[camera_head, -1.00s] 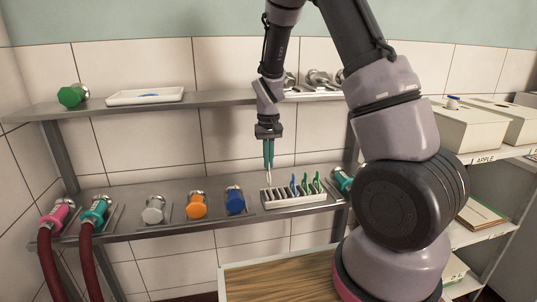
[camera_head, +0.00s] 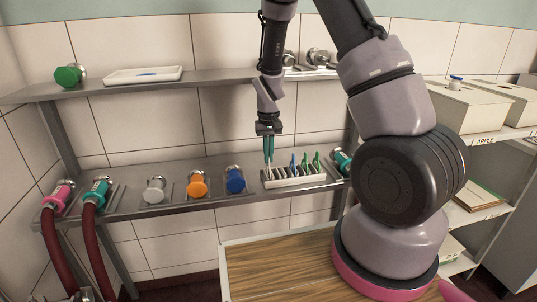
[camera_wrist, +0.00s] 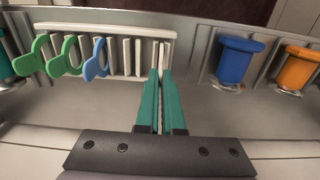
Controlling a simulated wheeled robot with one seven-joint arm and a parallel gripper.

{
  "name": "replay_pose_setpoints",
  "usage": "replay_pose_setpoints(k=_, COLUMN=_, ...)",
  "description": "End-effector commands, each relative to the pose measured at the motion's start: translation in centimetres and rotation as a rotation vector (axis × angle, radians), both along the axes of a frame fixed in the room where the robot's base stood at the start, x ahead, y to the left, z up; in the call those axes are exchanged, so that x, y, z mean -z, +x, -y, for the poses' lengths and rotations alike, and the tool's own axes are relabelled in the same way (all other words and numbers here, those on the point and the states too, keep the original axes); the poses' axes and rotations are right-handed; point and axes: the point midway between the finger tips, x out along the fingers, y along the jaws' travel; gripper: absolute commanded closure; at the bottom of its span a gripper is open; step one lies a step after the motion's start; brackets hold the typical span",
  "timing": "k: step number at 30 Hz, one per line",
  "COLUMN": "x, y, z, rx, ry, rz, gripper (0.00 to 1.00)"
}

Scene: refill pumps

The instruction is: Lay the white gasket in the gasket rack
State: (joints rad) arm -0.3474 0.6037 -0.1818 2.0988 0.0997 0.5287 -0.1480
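The gasket rack (camera_head: 296,183) is a white slotted tray on the lower shelf; it also shows in the wrist view (camera_wrist: 100,29). A blue gasket (camera_wrist: 95,60) and two green gaskets (camera_wrist: 63,57) stand in its slots, toward the right end in the head view. My gripper (camera_head: 268,160), with teal fingers, points down at the rack's left end. In the wrist view its fingers (camera_wrist: 160,74) are nearly together on the thin white gasket (camera_wrist: 156,57), at the end slot. The gasket's lower edge is hard to tell from the white slot walls.
Blue (camera_head: 234,180), orange (camera_head: 197,185) and grey (camera_head: 154,190) capped fittings stand left of the rack. A teal fitting (camera_head: 342,160) is close on its right. The upper shelf (camera_head: 215,88) runs above, behind my arm, with a white tray (camera_head: 143,76).

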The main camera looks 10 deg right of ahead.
Motion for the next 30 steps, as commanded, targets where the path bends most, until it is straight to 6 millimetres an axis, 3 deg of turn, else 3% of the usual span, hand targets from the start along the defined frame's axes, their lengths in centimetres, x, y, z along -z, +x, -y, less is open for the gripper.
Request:
replay_pose_setpoints(k=16, x=0.41, y=-0.02, z=0.00, rx=0.000, ry=0.000, rz=-0.001, gripper=1.00)
replay_pose_setpoints(k=17, x=0.42, y=-0.01, z=-0.01, rx=0.000, ry=0.000, rz=-0.001, gripper=0.92)
replay_pose_setpoints(k=19, x=0.40, y=-0.01, z=-0.01, rx=0.000, ry=0.000, rz=-0.001, gripper=0.65)
replay_pose_setpoints(k=20, x=0.40, y=-0.02, z=-0.01, rx=0.000, ry=0.000, rz=-0.001, gripper=0.61)
replay_pose_setpoints(k=30, x=0.14, y=0.02, z=-0.02, rx=-0.001, ry=0.000, rz=0.001, gripper=0.61)
